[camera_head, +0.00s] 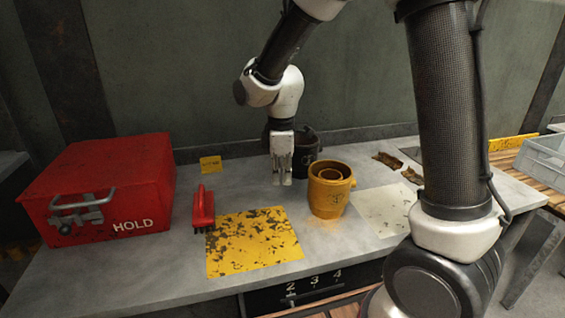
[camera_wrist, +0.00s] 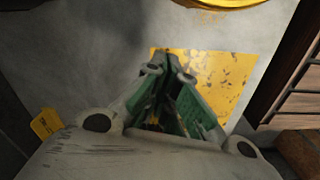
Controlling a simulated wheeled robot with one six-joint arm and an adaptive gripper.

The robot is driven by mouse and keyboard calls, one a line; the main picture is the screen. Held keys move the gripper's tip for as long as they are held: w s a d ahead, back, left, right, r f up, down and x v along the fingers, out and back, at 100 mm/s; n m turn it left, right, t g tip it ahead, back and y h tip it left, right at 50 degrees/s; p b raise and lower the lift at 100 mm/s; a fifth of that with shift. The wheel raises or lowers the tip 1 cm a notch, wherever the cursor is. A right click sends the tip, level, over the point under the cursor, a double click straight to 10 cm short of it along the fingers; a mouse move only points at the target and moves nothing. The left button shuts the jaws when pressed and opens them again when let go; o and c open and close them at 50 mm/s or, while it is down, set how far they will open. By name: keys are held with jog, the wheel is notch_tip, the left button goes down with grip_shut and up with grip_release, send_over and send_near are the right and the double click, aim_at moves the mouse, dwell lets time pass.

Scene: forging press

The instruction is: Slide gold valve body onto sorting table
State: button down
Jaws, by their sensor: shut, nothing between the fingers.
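The gold valve body (camera_head: 328,198), a round pot-like piece with a scuffed rim, stands upright on the grey table (camera_head: 130,274), between a yellow square and a pale square. My gripper (camera_head: 282,182) points down, shut and empty, to the left of the valve body and apart from it. In the wrist view my fingertips (camera_wrist: 172,72) are together, with part of the yellow square behind them. A curved gold edge (camera_wrist: 208,6), probably the valve body, is cut off at the top of that view.
A red HOLD box (camera_head: 100,190) stands at the left, with a red brush (camera_head: 203,210) beside it. A dark pot (camera_head: 306,150) stands behind my gripper. The yellow square (camera_head: 255,242) is bare.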

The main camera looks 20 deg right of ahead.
notch_tip(320, 180, down, 4)
jog(key=shift+d+r, duration=0.1)
jog(key=shift+r, duration=0.15)
jog(key=d, duration=0.2)
jog(key=shift+s+d+r, duration=0.2)
jog(key=shift+s+d, duration=0.1)
jog(key=shift+s, duration=0.05)
jog(key=shift+s+d, duration=0.15)
jog(key=shift+d, duration=0.4)
